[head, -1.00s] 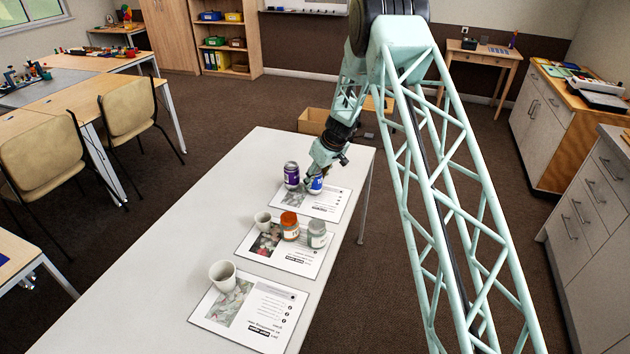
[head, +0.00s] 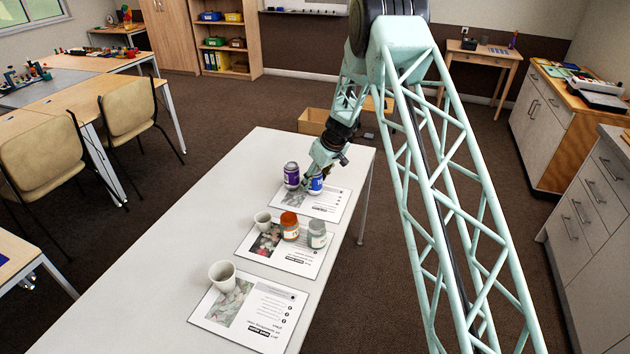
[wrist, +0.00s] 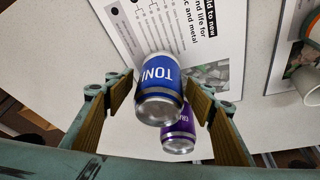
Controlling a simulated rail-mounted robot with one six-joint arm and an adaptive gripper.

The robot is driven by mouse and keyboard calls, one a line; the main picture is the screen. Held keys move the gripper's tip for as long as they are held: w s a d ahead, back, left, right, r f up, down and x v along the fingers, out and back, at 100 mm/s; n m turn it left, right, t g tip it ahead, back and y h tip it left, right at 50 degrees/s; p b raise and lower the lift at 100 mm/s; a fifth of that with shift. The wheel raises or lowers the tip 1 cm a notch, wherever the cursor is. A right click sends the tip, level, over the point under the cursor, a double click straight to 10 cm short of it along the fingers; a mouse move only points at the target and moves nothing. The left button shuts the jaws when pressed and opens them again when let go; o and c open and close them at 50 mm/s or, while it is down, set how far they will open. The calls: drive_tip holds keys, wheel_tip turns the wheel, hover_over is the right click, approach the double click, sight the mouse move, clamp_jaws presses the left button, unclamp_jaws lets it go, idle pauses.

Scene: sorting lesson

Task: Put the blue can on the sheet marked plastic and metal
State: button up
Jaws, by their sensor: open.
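The blue can (head: 315,185) stands upright on the far sheet (head: 335,201), at the sheet's back part beside a purple can (head: 291,176). In the wrist view this sheet (wrist: 215,75) shows text ending in "and metal". My gripper (head: 313,188) is low over the blue can and hides part of it in the head view. In the wrist view the blue can (wrist: 163,80) is between the two spread fingers of my gripper (wrist: 160,105), with a gap showing at each side. The purple can (wrist: 180,130) shows just behind it.
The middle sheet (head: 262,258) holds a small cup (head: 262,219), an orange jar (head: 289,226) and a grey jar (head: 317,234). The near sheet (head: 272,318) holds a white cup (head: 222,274). The left side of the white table (head: 150,290) is clear.

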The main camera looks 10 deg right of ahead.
drive_tip(key=v, duration=1.2)
drive_tip(key=shift+p, duration=0.3)
drive_tip(key=shift+r, duration=0.15)
idle(0.5)
